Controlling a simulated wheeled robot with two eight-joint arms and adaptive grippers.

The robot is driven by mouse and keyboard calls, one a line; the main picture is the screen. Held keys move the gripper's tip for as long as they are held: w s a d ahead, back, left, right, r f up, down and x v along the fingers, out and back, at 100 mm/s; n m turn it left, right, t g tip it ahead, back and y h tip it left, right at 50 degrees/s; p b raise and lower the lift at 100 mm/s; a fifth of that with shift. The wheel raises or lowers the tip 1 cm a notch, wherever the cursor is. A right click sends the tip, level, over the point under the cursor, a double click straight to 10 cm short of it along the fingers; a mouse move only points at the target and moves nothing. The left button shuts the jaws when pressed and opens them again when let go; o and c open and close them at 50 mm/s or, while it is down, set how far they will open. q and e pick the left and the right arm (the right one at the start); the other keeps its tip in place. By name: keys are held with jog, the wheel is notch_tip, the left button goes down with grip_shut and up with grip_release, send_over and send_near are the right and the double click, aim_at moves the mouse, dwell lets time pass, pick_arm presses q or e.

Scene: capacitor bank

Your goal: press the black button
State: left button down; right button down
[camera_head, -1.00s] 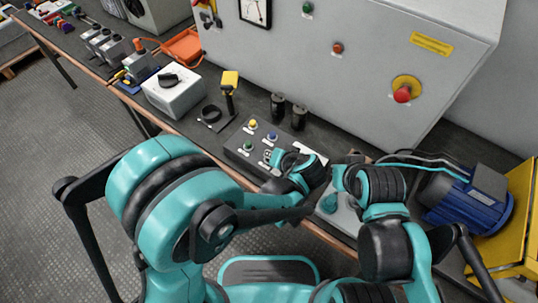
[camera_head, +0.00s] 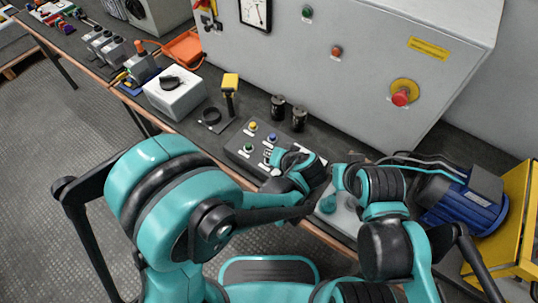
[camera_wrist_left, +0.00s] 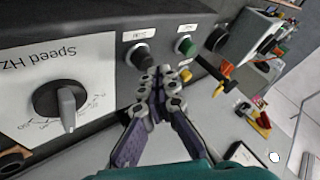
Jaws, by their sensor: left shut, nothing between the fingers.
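A dark grey control box (camera_head: 238,148) on the bench carries small labelled buttons. In the left wrist view the black button (camera_wrist_left: 141,56) is beside a green button (camera_wrist_left: 185,46) on the box's face. My left gripper (camera_wrist_left: 160,76) is shut and empty, with its fingertips close to the black button; I cannot tell whether they touch it. In the head view the left gripper (camera_head: 268,157) is small over the box, and its wrist hides part of the box. The black button cannot be made out there.
A yellow button (camera_head: 252,127) and a blue button (camera_head: 273,137) are on the same box. A white panel with a speed knob (camera_wrist_left: 65,105) is beside it. A blue motor (camera_head: 468,205) is at the right. A grey cabinet (camera_head: 360,70) stands behind the bench.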

pick_arm(q)
jog(key=shift+r, duration=0.35)
jog(key=shift+r, duration=0.1)
notch_tip(320, 180, up, 5)
jog(key=p, duration=0.4)
dwell(0.3)
dwell(0.4)
